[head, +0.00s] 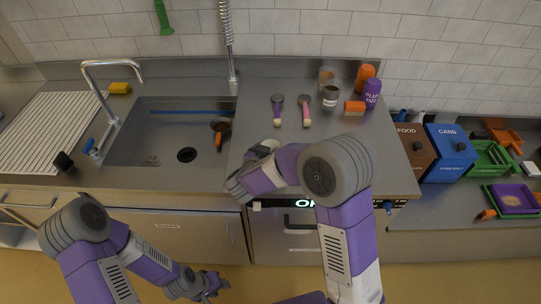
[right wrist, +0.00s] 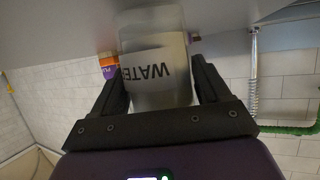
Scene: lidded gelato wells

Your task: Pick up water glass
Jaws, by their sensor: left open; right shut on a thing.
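The water glass (right wrist: 160,92) is a clear tumbler with a white label reading "WATE", upside down in the right wrist view. It sits between the two dark fingers of my right gripper (right wrist: 160,85), which is shut on it. In the head view my right arm reaches over the counter's front edge beside the sink, and its wrist largely hides the glass. The grey counter surface fills the top of the right wrist view, close to the glass. My left gripper (head: 210,286) is open and empty, low in front of the cabinets.
Blue and brown bins (head: 452,152) are at right.

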